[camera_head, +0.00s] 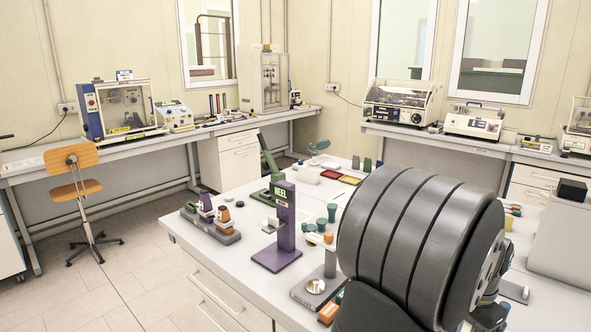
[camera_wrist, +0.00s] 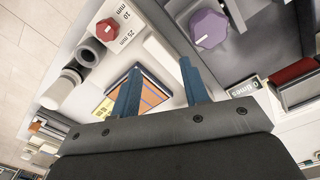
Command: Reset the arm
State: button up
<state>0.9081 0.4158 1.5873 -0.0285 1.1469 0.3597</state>
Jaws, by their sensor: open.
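My gripper (camera_wrist: 160,66) shows in the wrist view with its two blue fingers apart and nothing between them. Below the fingers, an orange-striped panel with a dark blue edge (camera_wrist: 153,92) lies on a white surface, partly hidden by the left finger. I cannot tell whether the fingers touch anything. In the head view, my gripper cannot be made out; dark parts of my arm fill the right foreground.
In the head view, a green device (camera_head: 270,175) stands behind the purple stand. An orange chair (camera_head: 76,174) stands left.

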jog(key=shift+s+a, duration=0.65)
notch_tip(320, 180, up, 17)
jog(key=shift+w+r, duration=0.15)
jog(key=shift+w, duration=0.15)
